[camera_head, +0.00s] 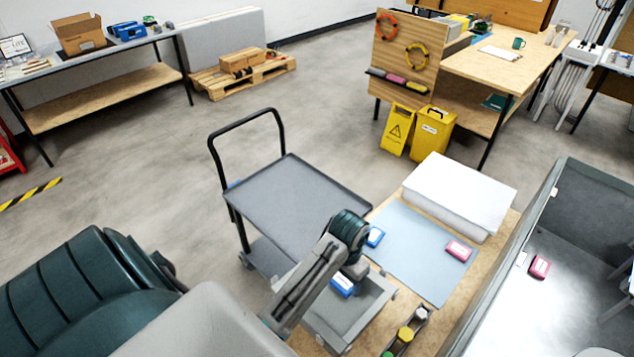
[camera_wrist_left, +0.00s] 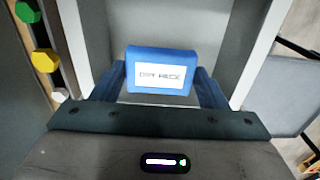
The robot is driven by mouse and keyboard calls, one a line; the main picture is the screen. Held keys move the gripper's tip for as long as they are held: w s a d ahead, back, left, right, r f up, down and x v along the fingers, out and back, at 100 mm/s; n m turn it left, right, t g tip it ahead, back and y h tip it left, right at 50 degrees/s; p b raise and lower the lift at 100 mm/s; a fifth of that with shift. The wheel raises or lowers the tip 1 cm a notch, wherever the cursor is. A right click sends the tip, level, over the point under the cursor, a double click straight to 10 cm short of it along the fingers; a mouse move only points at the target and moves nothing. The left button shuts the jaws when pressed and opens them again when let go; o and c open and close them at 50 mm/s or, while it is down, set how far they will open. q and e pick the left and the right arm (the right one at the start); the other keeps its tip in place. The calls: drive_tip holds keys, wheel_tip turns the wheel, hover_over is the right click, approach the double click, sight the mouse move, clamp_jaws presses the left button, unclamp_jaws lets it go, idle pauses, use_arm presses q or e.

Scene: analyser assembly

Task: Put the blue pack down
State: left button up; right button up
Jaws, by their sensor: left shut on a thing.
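A blue pack (camera_head: 342,285) with a white label is at my left gripper (camera_head: 354,272), over the grey tray (camera_head: 372,307). In the left wrist view the blue pack (camera_wrist_left: 161,60) sits between the two blue fingers of my left gripper (camera_wrist_left: 161,88), which is shut on it. The tray's floor (camera_wrist_left: 165,20) and pale rims show behind the pack. Whether the pack touches the tray floor cannot be told. My right gripper is not in view.
A second blue pack (camera_head: 375,236) and a pink pack (camera_head: 459,250) lie on the light blue mat (camera_head: 418,270). Bottles with coloured caps (camera_head: 405,334) stand right of the tray. A grey cart (camera_head: 290,190) stands behind.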

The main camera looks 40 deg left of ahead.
use_arm(q)
drive_tip(key=shift+s+a+f, duration=0.2)
drive_tip(key=shift+s+a, duration=0.3)
drive_tip(key=shift+s, duration=0.15)
drive_tip(key=shift+s+a+f, duration=0.1)
drive_tip(key=shift+s+f, duration=0.15)
drive_tip(key=p, duration=0.2)
hover_over(333, 304)
wheel_tip(333, 304, down, 5)
drive_tip(key=shift+f, duration=0.1)
wheel_tip(333, 304, down, 4)
drive_tip(key=shift+s+f+p, duration=0.1)
drive_tip(key=shift+f+p, duration=0.15)
drive_tip(key=shift+p, duration=0.2)
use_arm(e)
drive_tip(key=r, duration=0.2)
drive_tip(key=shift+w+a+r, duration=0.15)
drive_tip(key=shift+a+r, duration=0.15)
use_arm(q)
drive_tip(key=shift+f, duration=0.15)
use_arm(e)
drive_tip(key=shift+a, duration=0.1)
use_arm(q)
drive_tip(key=o, duration=1)
drive_tip(key=shift+c, duration=0.2)
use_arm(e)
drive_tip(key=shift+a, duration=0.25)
